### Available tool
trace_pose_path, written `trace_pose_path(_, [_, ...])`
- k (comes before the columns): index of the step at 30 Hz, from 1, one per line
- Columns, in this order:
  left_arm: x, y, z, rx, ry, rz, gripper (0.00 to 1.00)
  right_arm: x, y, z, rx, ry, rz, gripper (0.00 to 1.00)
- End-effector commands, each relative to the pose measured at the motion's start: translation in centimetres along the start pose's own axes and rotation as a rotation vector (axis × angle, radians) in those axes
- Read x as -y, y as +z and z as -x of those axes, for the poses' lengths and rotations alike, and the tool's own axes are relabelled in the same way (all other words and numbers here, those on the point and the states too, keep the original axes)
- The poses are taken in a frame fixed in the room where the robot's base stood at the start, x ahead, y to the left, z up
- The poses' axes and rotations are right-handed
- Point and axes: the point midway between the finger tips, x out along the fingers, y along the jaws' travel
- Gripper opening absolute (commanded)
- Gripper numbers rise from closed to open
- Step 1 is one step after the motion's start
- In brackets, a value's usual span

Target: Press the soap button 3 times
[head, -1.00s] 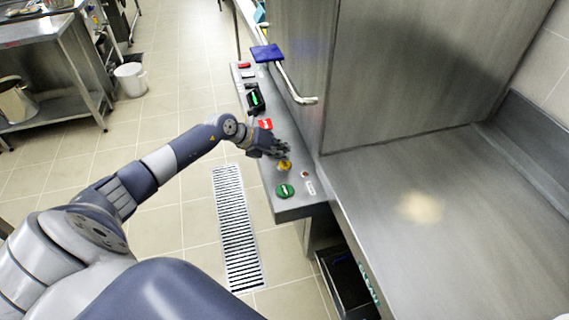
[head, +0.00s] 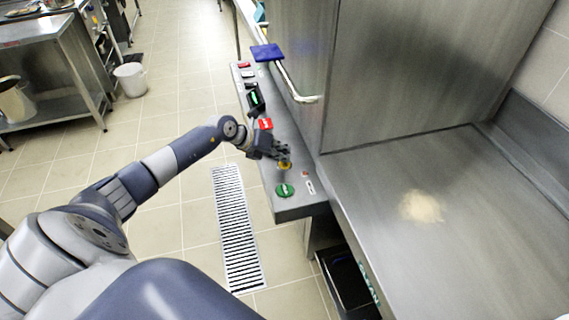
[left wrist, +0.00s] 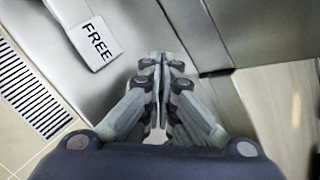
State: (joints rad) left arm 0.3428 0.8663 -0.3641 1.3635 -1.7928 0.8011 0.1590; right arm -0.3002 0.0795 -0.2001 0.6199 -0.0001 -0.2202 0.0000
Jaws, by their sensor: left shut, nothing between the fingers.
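A control panel (head: 303,208) runs along the side of a steel machine. A yellow button (head: 285,166) sits on it, partly covered by the fingers of my left gripper (head: 285,151). I cannot read which button is the soap one. My left gripper is shut and empty, low over the panel. I cannot tell whether its tips touch the yellow button. In the left wrist view my closed fingers (left wrist: 162,62) point at the steel surface, and no button shows at the tips. My right gripper is not in view.
A green button (head: 285,190) lies nearer and a red switch (head: 265,124) farther along the panel. A white plate (left wrist: 93,43) reading "FREE" shows in the left wrist view. A bent bar with a blue pad (head: 267,53) stands above the panel. A floor grate (head: 236,225) lies left.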

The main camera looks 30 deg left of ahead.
Motion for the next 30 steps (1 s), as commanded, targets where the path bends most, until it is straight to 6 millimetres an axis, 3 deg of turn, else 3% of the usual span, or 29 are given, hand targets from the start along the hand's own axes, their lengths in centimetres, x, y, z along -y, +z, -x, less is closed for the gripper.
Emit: trace_pose_path(30, [-0.47, -0.51, -0.7, 0.0, -0.001, 0.0, 0.0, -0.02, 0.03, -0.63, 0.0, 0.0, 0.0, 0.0])
